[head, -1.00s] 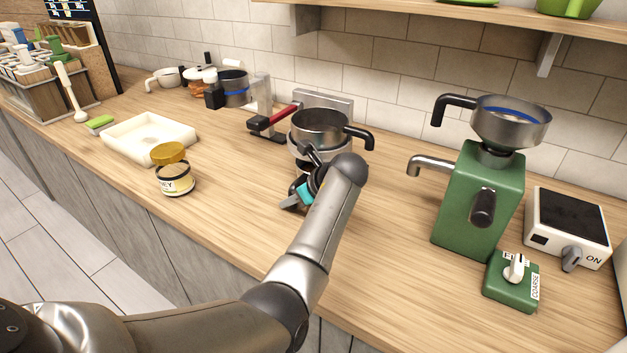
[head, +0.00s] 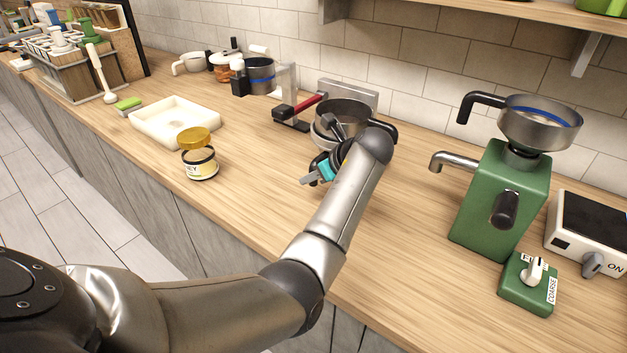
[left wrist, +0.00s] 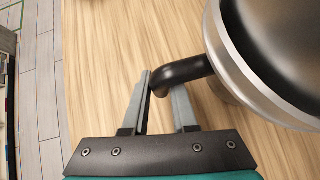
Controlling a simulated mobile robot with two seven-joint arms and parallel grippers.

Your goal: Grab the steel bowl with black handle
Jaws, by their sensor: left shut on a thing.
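The steel bowl (head: 343,112) sits at the back middle of the counter, above a lighter steel rim, and a black handle sticks out to its right. My left gripper (head: 330,128) is in front of it and partly covers it. In the left wrist view the steel bowl (left wrist: 275,60) fills the upper right. A black bent handle (left wrist: 185,72) runs from it to the left, between the fingertips of my left gripper (left wrist: 162,95), which is shut on it. I cannot tell whether the bowl is clear of its support. My right gripper is out of view.
A green grinder (head: 500,200) with a steel hopper stands to the right. A honey jar (head: 200,163) and a white tray (head: 160,130) are left. The counter in front is clear.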

